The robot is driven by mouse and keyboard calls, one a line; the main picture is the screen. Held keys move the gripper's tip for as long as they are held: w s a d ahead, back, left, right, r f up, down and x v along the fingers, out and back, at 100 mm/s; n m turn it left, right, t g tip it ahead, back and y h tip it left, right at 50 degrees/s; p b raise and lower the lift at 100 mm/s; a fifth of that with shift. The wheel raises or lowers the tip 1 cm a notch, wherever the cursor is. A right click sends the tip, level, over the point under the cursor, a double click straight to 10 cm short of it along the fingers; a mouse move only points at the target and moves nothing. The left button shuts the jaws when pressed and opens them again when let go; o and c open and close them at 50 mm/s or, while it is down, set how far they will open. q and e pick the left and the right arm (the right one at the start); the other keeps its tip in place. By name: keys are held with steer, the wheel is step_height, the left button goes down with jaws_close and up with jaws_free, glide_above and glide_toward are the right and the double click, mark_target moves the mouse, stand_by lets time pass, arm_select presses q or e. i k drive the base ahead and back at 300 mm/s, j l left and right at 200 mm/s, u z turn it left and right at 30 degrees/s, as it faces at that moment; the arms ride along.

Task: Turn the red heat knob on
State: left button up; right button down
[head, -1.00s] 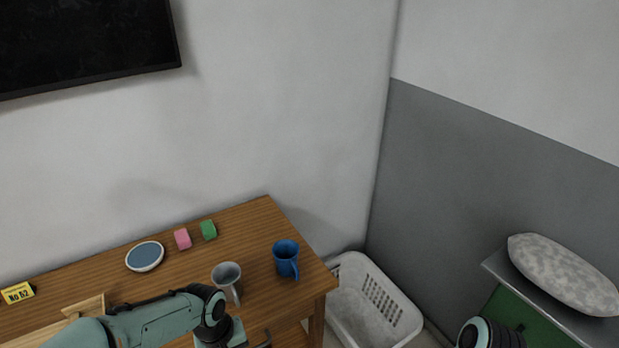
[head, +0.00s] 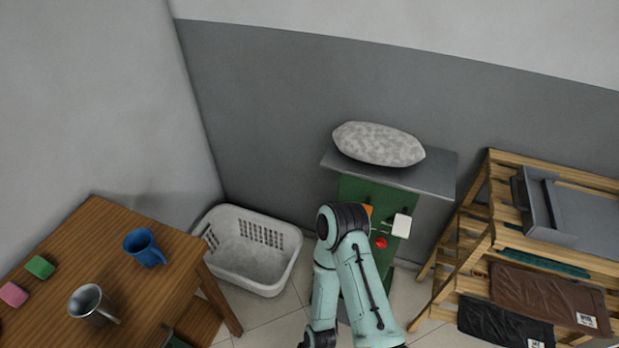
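A small red knob (head: 380,243) shows on the front of a green cabinet (head: 349,188), just right of my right arm. The cabinet has a grey top with a pale speckled padded form on it (head: 378,144). An orange patch (head: 368,209) and a white box or plate (head: 402,225) are on the front near the knob. My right arm stands in front of the cabinet and hides part of it. Its gripper is not clearly seen at the lower edge. My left gripper is out of the frame.
A white laundry basket (head: 252,284) stands on the floor left of the cabinet.

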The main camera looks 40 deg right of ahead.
mark_target(380, 242)
steer(key=z, duration=1.95)
